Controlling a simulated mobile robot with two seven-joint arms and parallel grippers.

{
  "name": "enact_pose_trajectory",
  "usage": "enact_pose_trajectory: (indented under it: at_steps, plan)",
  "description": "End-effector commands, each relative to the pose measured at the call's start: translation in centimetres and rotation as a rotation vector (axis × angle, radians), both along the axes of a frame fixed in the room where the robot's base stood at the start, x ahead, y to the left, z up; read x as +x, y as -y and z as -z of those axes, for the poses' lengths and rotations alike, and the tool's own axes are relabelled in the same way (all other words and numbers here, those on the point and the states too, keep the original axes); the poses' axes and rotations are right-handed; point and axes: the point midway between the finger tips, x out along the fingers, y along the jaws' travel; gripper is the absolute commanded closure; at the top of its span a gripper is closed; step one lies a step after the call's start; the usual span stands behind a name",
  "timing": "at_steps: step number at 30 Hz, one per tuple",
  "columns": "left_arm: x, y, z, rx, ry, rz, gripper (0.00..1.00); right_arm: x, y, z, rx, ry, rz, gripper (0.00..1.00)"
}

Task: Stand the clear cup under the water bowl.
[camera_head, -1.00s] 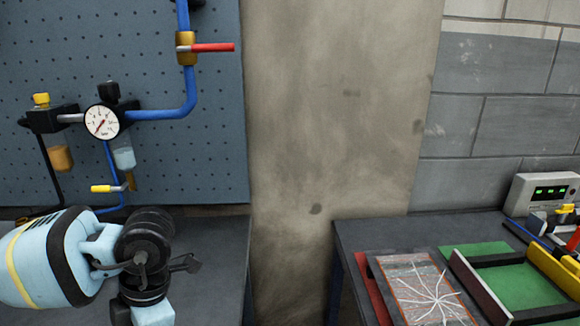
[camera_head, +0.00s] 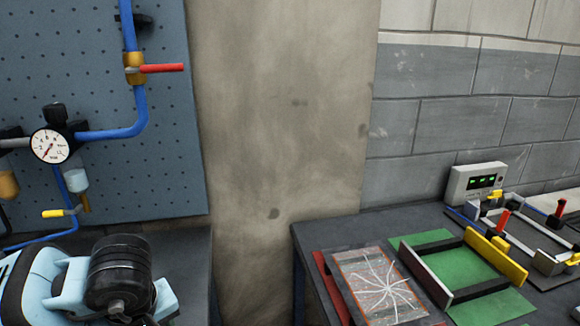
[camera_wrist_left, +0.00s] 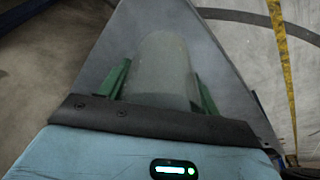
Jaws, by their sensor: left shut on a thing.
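My left gripper (camera_wrist_left: 162,85) is shut on a translucent cup (camera_wrist_left: 163,60), held between two green fingers in the left wrist view. In the head view only my left arm shows, at the lower left; the gripper and cup are out of sight. A pale clear bowl (camera_head: 76,181) hangs on the pegboard under the gauge, with a yellow-handled valve (camera_head: 57,213) below it. An amber bowl (camera_head: 8,185) hangs at the left edge. I cannot tell from the label which is the water bowl. My right gripper is not in view.
The left bench (camera_head: 180,252) is partly hidden behind my arm. A gap and bare wall separate it from the right bench (camera_head: 300,233), which holds a cracked panel (camera_head: 375,285), a green mat with a frame (camera_head: 465,270), and a meter box (camera_head: 475,182). Blue pipes cross the pegboard.

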Motion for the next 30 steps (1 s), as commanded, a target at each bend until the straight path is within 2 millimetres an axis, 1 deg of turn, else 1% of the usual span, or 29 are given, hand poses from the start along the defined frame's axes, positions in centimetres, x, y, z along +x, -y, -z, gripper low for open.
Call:
enact_pose_trajectory:
  at_steps: [1,9,15,21,30]
  plan:
    - [0.1,0.2,-0.5,0.001,0.004,0.073,0.59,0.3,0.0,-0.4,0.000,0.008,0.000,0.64]
    - [0.8,1.6,-1.7,0.000,0.004,0.489,0.59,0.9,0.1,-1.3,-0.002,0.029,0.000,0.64]
    - [1.2,2.3,-2.3,0.001,0.001,0.698,0.59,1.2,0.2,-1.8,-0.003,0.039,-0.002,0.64]
    - [1.3,2.6,-2.4,0.001,-0.001,0.781,0.59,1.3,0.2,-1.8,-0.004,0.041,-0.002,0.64]
    - [1.3,2.6,-2.4,0.001,-0.003,0.786,0.59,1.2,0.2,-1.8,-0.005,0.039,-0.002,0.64]
